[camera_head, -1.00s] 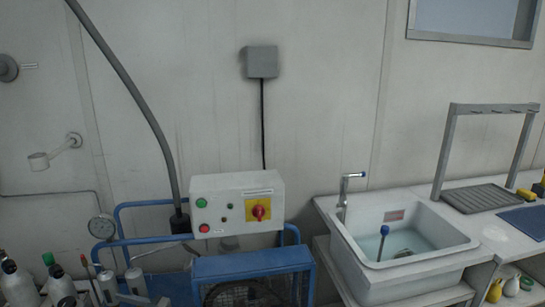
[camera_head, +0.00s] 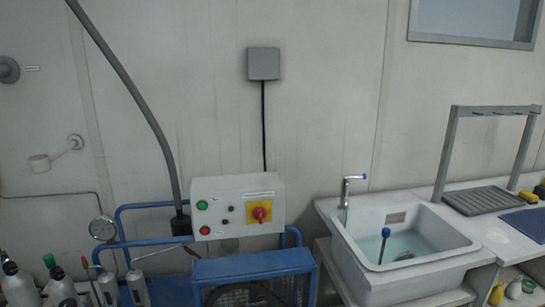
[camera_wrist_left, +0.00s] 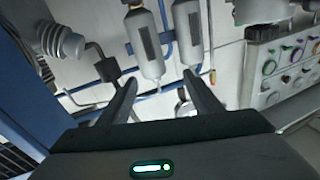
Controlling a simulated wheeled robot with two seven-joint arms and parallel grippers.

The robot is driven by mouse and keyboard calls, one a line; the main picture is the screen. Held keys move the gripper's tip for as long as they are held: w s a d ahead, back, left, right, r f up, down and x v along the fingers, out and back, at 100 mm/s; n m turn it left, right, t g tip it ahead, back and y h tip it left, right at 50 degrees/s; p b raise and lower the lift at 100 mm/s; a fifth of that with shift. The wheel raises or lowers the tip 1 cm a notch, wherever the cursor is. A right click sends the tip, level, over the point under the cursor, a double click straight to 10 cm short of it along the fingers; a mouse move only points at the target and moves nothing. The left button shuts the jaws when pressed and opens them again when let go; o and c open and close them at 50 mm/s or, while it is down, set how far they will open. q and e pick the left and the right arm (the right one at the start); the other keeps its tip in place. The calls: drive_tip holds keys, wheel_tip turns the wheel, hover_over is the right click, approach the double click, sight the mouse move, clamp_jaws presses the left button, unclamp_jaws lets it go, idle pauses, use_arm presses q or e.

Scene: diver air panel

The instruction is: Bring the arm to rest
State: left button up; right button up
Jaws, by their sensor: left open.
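My left gripper (camera_wrist_left: 160,82) shows in the left wrist view as two dark fingers spread apart, with nothing between them. Beyond the fingers, two grey filter cylinders (camera_wrist_left: 148,45) hang in front of a pale wall. I cannot make out the left gripper clearly in the head view. My right gripper is in neither view.
A blue-framed machine (camera_head: 250,264) carries a white control box (camera_head: 238,207) with buttons and a red switch. A white sink (camera_head: 385,262) holds water at the right. Grey cylinders (camera_head: 137,288) and bottles (camera_head: 60,287) stand at lower left. The wall above is mostly bare.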

use_arm(q)
drive_tip(key=s+d+f+m+g+h, duration=0.3)
drive_tip(key=s+d+f+h, duration=0.15)
drive_tip(key=s+d, duration=0.35)
drive_tip(key=s+d+f+m+g+h, duration=0.25)
drive_tip(key=s+d+f+h, duration=0.2)
drive_tip(key=s+d, duration=0.25)
drive_tip(key=s+d+f+g, duration=0.1)
drive_tip(key=s+d+g, duration=0.25)
drive_tip(key=s, duration=1.05)
drive_tip(key=s+d+f+g, duration=0.1)
drive_tip(key=s+d+g, duration=0.25)
drive_tip(key=s, duration=1.05)
wheel_tip(320, 180, down, 25)
drive_tip(key=w+g, duration=0.1)
drive_tip(key=g, duration=0.1)
drive_tip(key=s+a+f+m, duration=0.1)
drive_tip(key=s+f, duration=1.3)
drive_tip(key=f, duration=0.5)
drive_tip(key=shift+s+a, duration=0.2)
drive_tip(key=shift+s, duration=0.15)
